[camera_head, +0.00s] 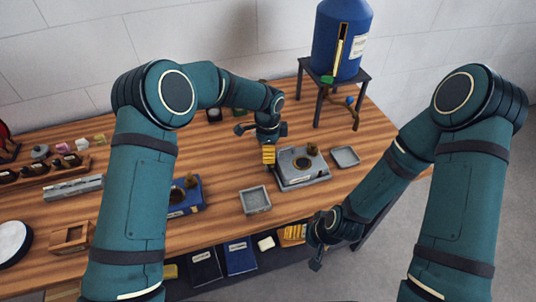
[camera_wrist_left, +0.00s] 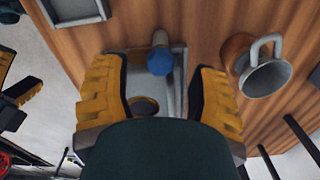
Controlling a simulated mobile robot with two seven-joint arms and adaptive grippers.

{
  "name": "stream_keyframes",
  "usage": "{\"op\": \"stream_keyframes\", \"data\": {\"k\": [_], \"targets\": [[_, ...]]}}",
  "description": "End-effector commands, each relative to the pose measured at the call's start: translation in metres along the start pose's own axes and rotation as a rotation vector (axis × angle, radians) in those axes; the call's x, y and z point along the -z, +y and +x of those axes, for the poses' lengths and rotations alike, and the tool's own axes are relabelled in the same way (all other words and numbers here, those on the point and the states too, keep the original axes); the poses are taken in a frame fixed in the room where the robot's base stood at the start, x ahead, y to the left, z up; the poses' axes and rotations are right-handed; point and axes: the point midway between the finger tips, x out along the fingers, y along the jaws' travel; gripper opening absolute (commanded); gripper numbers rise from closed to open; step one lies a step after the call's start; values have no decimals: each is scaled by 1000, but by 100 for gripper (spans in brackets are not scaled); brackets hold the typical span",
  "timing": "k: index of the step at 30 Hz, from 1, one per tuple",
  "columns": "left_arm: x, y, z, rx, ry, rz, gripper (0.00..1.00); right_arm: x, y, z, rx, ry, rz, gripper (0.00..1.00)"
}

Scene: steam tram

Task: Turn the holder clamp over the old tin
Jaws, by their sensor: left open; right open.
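A grey holder (camera_head: 318,179) lies on the bench in the head view, with a dark round opening and a small brown knob on top. The left wrist view shows the holder (camera_wrist_left: 176,75) between my fingers, with a blue-ended clamp part (camera_wrist_left: 160,60) and a dark round piece (camera_wrist_left: 144,106). I cannot tell whether that round piece is the old tin. My left gripper (camera_head: 268,152) is open, just over the holder's left side; its fingers (camera_wrist_left: 160,92) lie apart with nothing visibly gripped. My right gripper (camera_head: 303,240) is open and low at the bench's front edge.
A blue device (camera_head: 187,200) and a square grey tray (camera_head: 256,201) stand left of the holder; another tray (camera_head: 345,156) stands right. A blue tank (camera_head: 335,45) on a dark stand is behind.

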Motion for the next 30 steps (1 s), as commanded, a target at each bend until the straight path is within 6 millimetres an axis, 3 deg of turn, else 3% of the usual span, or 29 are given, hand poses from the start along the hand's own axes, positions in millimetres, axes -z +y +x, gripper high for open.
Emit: {"op": "stream_keyframes", "data": {"k": [6,17,18,23,30], "targets": [[0,0,23,-1,0,-1,60,0,0,0,0,0,0,83],[0,0,27,0,0,0,60,0,0,0,0,0,0,83],[0,0,27,0,0,0,55,0,0,0,0,0,0,83],[0,0,27,0,0,0,0,0,0,0,0,0,0,83],[0,0,27,0,0,-2,0,0,0,0,0,0,0,83]]}}
